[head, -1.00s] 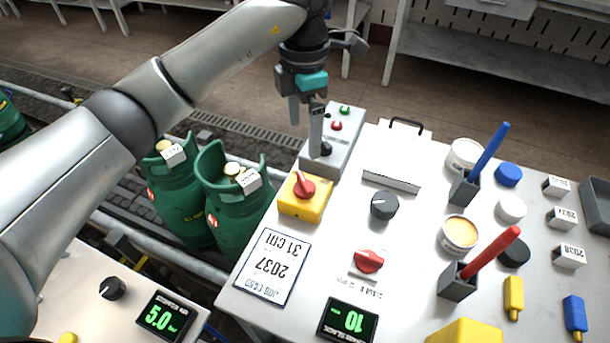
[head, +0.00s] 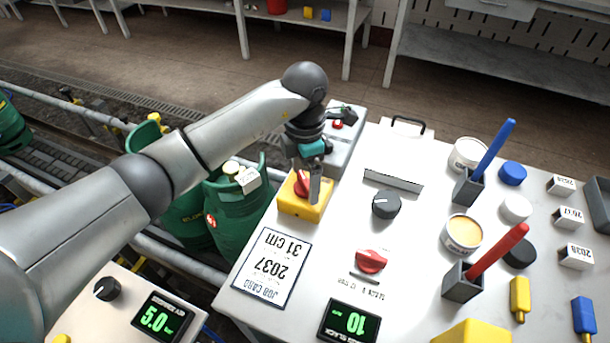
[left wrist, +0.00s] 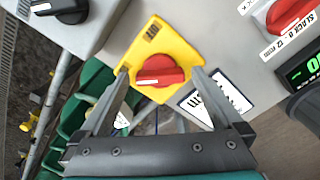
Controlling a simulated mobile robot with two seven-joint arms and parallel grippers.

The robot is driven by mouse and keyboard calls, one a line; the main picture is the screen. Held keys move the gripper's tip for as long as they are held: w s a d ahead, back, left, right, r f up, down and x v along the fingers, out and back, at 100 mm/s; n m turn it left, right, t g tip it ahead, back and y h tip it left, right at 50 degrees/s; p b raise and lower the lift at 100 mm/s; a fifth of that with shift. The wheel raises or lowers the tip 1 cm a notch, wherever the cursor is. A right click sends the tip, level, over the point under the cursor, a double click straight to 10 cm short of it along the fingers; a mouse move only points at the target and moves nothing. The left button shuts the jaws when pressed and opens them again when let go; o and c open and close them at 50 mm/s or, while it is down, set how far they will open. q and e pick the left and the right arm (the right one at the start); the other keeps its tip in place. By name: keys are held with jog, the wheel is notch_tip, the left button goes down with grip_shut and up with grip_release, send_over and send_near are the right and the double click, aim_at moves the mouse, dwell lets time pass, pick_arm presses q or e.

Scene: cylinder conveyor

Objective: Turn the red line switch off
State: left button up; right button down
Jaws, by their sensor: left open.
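The red switch knob (head: 302,187) sits on a yellow box (head: 290,207) at the left edge of the white table. In the left wrist view the red knob (left wrist: 160,71), with a white stripe, is centred on the yellow box (left wrist: 182,50). My left gripper (head: 308,192) points down over the box and partly covers the knob in the head view. In the left wrist view its fingers (left wrist: 160,76) are open, one on each side of the knob. I cannot tell whether they touch it. My right gripper is in neither view.
A grey button box (head: 344,155) stands behind the yellow box. A black dial (head: 386,205) and another red knob (head: 371,261) are to the right. A job card (head: 272,268) lies in front. Green gas cylinders (head: 240,215) stand on the conveyor at the left.

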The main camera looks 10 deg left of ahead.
pick_arm(q)
jog(key=c, duration=1.3)
